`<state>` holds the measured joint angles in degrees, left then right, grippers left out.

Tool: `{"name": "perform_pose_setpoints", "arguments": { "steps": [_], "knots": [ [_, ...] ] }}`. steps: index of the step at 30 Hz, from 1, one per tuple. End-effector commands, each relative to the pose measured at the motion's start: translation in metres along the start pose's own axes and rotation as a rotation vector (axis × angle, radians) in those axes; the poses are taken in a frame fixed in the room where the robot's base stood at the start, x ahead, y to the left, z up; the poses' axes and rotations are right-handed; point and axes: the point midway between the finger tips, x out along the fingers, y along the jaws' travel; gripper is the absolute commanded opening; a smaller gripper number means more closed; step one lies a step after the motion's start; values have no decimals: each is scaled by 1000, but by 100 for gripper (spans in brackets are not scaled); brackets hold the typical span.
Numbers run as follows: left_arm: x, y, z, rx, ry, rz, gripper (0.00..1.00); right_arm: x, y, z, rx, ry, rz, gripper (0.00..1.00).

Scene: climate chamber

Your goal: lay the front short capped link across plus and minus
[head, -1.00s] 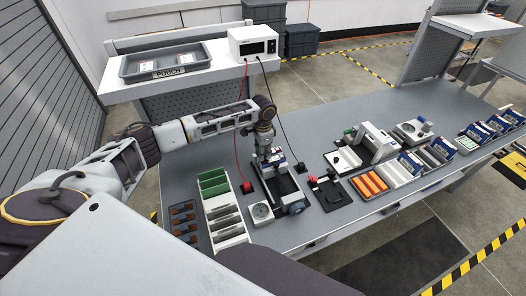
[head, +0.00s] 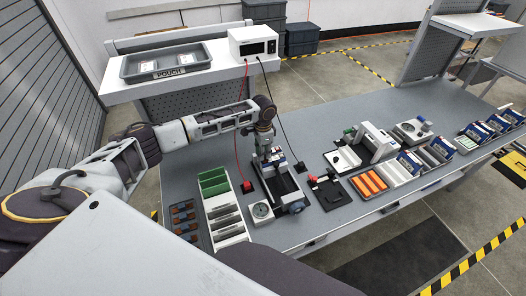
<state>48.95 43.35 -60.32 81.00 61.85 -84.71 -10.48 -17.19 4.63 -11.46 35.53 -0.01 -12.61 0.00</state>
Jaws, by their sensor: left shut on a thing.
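My left gripper (head: 272,154) points down over the back end of a black fixture (head: 279,184) in the middle of the bench. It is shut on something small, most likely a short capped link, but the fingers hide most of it. I cannot tell whether the held thing touches the fixture. The plus and minus contacts are too small to make out. Several brown links with dark caps (head: 183,218) lie in a dark tray at the bench's left front. My right gripper is out of view.
A red plug (head: 247,187) and black plug (head: 299,168) on leads flank the fixture. A red-handled black device (head: 326,190) stands to the right.

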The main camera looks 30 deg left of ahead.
Motion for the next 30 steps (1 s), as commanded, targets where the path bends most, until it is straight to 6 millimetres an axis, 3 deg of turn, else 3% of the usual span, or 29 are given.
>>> {"name": "perform_pose_setpoints", "arguments": {
  "steps": [23,24,30],
  "knots": [
    [0,0,0,0,0,0,5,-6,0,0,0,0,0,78],
    [0,0,0,0,0,0,29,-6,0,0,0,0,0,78],
    [0,0,0,0,0,0,51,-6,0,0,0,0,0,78]
  ]
}}
